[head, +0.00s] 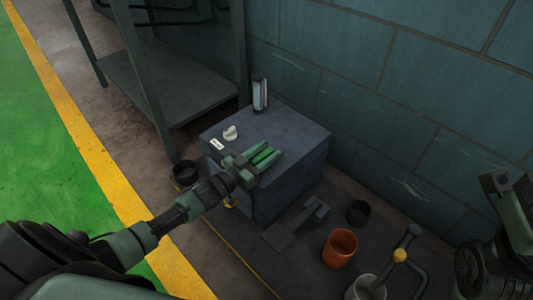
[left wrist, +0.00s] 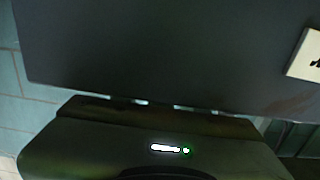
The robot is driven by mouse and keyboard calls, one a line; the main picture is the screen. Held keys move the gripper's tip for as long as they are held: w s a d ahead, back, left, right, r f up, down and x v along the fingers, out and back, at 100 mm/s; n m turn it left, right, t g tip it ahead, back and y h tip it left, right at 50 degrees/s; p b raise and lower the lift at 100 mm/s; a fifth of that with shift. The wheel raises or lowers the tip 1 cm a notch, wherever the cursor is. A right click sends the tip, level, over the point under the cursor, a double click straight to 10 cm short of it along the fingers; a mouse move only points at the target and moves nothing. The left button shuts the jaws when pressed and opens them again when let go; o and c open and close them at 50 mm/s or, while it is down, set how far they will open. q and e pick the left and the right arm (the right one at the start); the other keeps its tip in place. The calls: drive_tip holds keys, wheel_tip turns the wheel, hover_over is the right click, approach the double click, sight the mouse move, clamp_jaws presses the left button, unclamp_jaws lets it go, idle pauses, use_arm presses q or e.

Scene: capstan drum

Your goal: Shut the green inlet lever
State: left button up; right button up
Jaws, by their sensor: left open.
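My left gripper (head: 263,156) reaches in from the left in the head view. Its two green fingers are apart, over the top of a blue-grey box (head: 300,140), with nothing seen between them. I cannot make out a green inlet lever; the gripper and wrist hide part of the box's near side. A small yellow part (head: 229,204) shows just below the gripper. The left wrist view shows a dark flat face (left wrist: 160,50) close up with part of a pale label (left wrist: 307,56); the fingers are not clear there. My right gripper is not seen, only my right arm at the right edge.
A wall rises behind; a metal shelf (head: 165,80) stands left.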

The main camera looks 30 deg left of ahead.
use_arm(q)
clamp_jaws()
idle(1.4)
